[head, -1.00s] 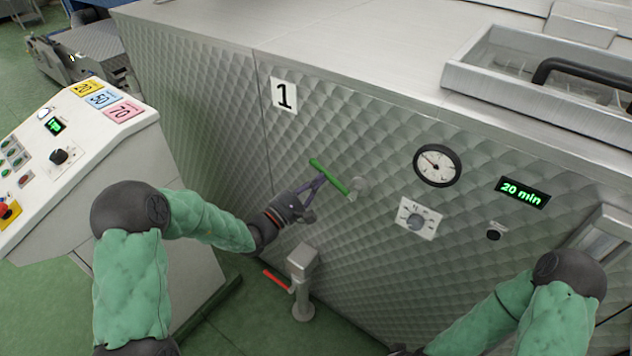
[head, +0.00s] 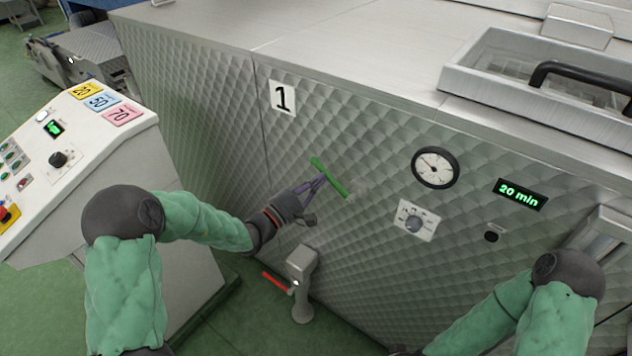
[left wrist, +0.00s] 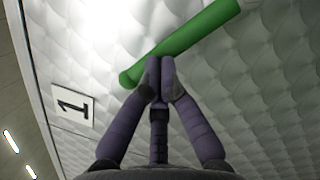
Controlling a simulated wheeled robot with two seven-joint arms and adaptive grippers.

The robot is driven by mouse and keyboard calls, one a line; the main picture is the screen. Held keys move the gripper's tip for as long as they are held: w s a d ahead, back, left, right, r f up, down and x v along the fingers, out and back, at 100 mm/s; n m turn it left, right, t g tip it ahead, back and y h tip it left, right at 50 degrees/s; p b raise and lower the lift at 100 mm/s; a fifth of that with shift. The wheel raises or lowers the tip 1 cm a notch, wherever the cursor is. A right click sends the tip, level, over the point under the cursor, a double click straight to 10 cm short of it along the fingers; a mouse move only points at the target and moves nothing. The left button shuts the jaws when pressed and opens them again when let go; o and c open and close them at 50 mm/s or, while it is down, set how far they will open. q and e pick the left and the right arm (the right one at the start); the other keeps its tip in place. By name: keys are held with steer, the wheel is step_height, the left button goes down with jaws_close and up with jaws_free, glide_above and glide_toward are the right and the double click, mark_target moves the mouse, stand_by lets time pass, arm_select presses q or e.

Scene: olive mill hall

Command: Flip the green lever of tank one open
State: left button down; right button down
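The green lever (head: 329,177) is on the quilted metal front of tank one, to the right of and below the "1" plate (head: 283,97). It slants from upper left to lower right. In the left wrist view the lever (left wrist: 185,42) crosses the top. My left gripper (head: 321,180) is at the lever. In the left wrist view its fingertips (left wrist: 160,74) are together, overlapping the lever's lower edge near its free end. They look shut against it rather than around it; contact is hard to confirm. My right arm shows at lower right, its gripper out of view.
A post with a red handle (head: 275,282) stands on the floor below the lever. A control console (head: 130,150) stands at left.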

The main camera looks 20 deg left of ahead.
mark_target(328, 176)
arm_select(q)
steer(key=shift+s+d+r+m+g+h, duration=0.15)
steer(key=shift+d+r+m+g, duration=0.15)
steer(key=shift+r+m, duration=0.35)
steer(key=shift+d+r+m+g+h, duration=0.15)
steer(key=shift+d+r+m+g, duration=0.15)
steer(key=shift+m, duration=0.55)
stand_by(0.3)
steer(key=shift+s+d+r+m, duration=0.2)
steer(key=shift+d+r+m, duration=0.25)
steer(key=shift+m, duration=0.45)
stand_by(0.4)
steer(key=shift+s+d+r+m+g+b, duration=0.25)
steer(key=shift+d+r+m+g+b, duration=0.25)
steer(key=shift+m, duration=0.6)
stand_by(0.7)
steer(key=shift+s+d+r+m+b, duration=0.25)
steer(key=shift+d+r+m+b, duration=0.15)
steer(key=shift+d+m+b, duration=0.45)
stand_by(2.2)
